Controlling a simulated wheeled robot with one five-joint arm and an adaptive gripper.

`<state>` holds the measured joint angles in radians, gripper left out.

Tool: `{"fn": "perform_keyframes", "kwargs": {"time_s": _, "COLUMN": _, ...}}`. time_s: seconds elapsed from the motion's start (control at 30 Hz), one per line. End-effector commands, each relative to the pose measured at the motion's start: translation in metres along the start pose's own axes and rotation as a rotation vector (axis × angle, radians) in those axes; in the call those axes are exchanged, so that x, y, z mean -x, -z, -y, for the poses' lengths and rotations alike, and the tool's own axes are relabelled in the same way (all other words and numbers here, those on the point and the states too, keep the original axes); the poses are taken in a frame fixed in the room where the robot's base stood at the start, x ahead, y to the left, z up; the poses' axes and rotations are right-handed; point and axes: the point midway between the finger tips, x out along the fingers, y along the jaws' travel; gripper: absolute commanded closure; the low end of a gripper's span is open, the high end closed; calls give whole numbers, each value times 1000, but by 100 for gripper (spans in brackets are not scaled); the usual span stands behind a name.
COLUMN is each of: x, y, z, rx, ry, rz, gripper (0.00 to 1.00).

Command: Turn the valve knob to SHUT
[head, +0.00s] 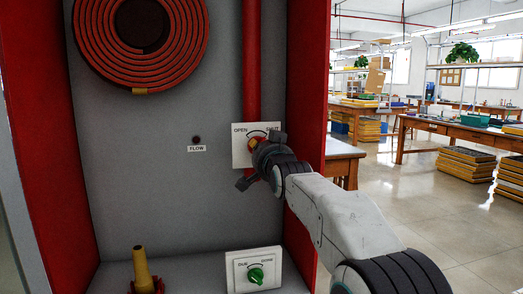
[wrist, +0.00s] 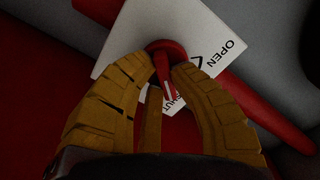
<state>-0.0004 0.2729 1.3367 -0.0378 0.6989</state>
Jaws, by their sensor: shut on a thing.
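The valve knob is red in the wrist view (wrist: 168,62), on a white plate that also shows in the head view (head: 240,157). The plate has OPEN and SHUT labels joined by an arc. The white line on the knob points down the wrist picture, at the partly hidden SHUT label. My gripper (wrist: 165,70) has its yellow fingers on both sides of the knob and is shut on it. In the head view my gripper (head: 256,146) covers the knob and part of the plate.
A red pipe (head: 251,70) runs down to the plate inside the red-sided cabinet. A coiled hose (head: 180,60) hangs upper left. A green knob (head: 256,275) on its own plate and a yellow nozzle (head: 140,262) are below. A small FLOW lamp (head: 196,139) is left of the plate.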

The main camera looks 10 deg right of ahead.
Motion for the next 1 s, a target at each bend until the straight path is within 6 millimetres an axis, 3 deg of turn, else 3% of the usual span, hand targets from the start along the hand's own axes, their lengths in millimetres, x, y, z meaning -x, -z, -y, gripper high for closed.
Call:
{"fn": "perform_keyframes", "kwargs": {"time_s": 0.8, "x": 0, "y": 3, "z": 2, "rx": -103, "ry": 6, "rz": -7, "gripper": 100}}
{"fn": "perform_keyframes", "kwargs": {"time_s": 0.83, "x": 0, "y": 3, "z": 2, "rx": -103, "ry": 6, "rz": -7, "gripper": 78}}
{"fn": "perform_keyframes", "kwargs": {"time_s": 1.0, "x": 0, "y": 2, "z": 1, "rx": -102, "ry": 4, "rz": -4, "gripper": 62}}
